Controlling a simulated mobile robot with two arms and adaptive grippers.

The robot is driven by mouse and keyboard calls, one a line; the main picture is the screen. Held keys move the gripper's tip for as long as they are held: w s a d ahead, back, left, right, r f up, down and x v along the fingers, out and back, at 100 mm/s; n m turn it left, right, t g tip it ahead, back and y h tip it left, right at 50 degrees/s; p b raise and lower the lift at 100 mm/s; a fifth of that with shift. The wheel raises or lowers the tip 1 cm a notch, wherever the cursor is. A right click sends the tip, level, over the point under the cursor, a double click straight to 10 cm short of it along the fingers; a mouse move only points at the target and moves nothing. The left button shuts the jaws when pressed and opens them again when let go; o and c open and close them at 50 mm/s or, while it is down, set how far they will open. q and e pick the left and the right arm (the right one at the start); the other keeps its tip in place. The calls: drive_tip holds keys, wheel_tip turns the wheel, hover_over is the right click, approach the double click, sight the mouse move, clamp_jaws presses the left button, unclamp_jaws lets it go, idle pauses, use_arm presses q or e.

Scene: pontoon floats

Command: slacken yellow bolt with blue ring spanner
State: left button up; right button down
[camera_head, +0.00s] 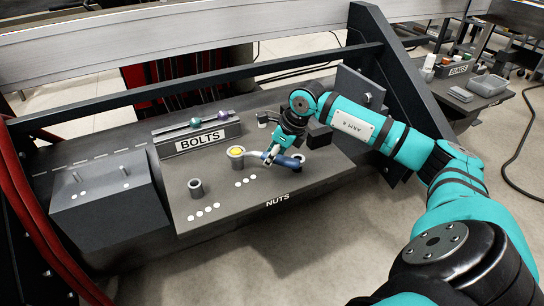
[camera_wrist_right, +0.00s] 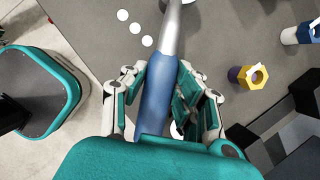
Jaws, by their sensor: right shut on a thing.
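The yellow bolt (camera_head: 237,151) sits at the top of a short grey post on the dark bench panel, in the head view. The blue ring spanner (camera_head: 288,160) lies to its right, its silver shaft pointing left toward the bolt. The spanner's ring end is at the bolt's post; I cannot tell whether it is seated around the bolt head. My right gripper (camera_head: 271,156) is shut on the spanner. In the right wrist view the blue handle (camera_wrist_right: 157,95) is between the fingers, and the ring end is cut off at the top. My left gripper is not in view.
A rack labelled BOLTS (camera_head: 200,140) holds coloured pieces behind the bolt. An empty grey post (camera_head: 196,189) stands at the front left, and a grey block (camera_head: 108,195) further left. A yellow hex piece (camera_wrist_right: 253,76) stands right of the gripper in the wrist view.

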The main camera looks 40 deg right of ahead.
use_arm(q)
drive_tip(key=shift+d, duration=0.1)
use_arm(e)
drive_tip(key=shift+w+d+n, duration=0.15)
drive_tip(key=shift+d+n, duration=0.15)
drive_tip(key=shift+n, duration=0.1)
drive_tip(key=shift+w+d+n+y, duration=0.3)
drive_tip(key=shift+d+n+y, duration=0.1)
drive_tip(key=shift+n, duration=0.1)
drive_tip(key=shift+w+d, duration=0.1)
idle(0.4)
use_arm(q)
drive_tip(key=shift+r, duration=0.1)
use_arm(e)
drive_tip(key=shift+w+d+n, duration=0.1)
drive_tip(key=shift+d+n, duration=0.05)
drive_tip(key=shift+n, duration=0.15)
drive_tip(key=shift+s+a+m, duration=0.3)
drive_tip(key=shift+a+m, duration=0.05)
drive_tip(key=shift+m, duration=0.15)
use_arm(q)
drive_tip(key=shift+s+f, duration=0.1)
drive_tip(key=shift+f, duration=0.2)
use_arm(e)
drive_tip(key=shift+a, duration=0.1)
